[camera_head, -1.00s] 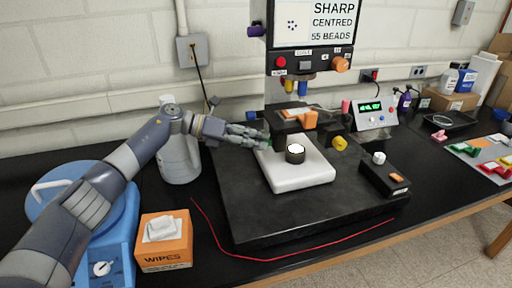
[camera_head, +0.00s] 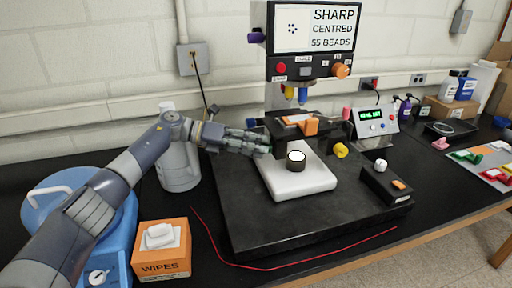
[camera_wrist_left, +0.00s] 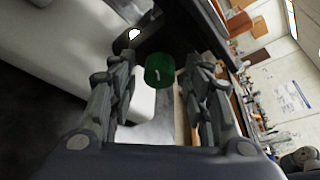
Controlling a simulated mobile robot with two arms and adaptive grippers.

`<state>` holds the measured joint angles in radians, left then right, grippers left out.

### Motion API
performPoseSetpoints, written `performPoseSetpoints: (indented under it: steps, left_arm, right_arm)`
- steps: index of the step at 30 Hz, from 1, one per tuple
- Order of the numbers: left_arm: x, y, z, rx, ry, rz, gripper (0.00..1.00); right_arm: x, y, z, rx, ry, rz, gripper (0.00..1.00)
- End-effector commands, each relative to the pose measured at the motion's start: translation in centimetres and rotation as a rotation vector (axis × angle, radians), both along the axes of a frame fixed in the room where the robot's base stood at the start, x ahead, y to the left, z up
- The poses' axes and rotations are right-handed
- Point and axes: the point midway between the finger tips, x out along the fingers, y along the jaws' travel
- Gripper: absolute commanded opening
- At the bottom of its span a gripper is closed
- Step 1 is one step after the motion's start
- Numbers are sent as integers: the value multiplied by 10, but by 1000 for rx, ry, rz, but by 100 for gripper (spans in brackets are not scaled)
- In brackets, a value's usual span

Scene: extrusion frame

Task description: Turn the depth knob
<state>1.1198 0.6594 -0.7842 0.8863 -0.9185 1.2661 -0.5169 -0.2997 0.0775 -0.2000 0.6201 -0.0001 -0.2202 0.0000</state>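A green knob with a white mark (camera_wrist_left: 159,70) shows in the left wrist view, on the side of the dark stage (camera_head: 283,130). My left gripper (camera_head: 262,147) is at the left side of that stage. In the left wrist view its two fingers (camera_wrist_left: 158,82) are apart, one on each side of the green knob; I see gaps and cannot make out contact. In the head view the fingers mostly hide this knob. A yellow knob (camera_head: 340,150) is on the stage's right side. No label shows which knob is for depth. My right gripper is not in view.
A white plate (camera_head: 300,183) carries a dark round cup (camera_head: 296,160) below the stage. A screen (camera_head: 312,27) above reads "SHARP CENTRED 55 BEADS". A white bottle (camera_head: 178,165) stands close behind my left arm. A wipes box (camera_head: 162,262) and red cord (camera_head: 290,261) lie in front.

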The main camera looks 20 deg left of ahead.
Motion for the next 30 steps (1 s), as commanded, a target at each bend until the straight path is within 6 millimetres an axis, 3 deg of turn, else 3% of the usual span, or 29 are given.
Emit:
performPoseSetpoints:
  steps: [10, 22, 30]
  left_arm:
    - [-2, 4, -1, 3, 2, -1, 48]
    - [-18, 59, 16, 2, 1, 1, 48]
    - [-22, 69, 19, 2, 1, -2, 48]
  right_arm:
    - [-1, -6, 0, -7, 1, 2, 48]
    - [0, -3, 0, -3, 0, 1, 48]
    - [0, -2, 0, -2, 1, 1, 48]
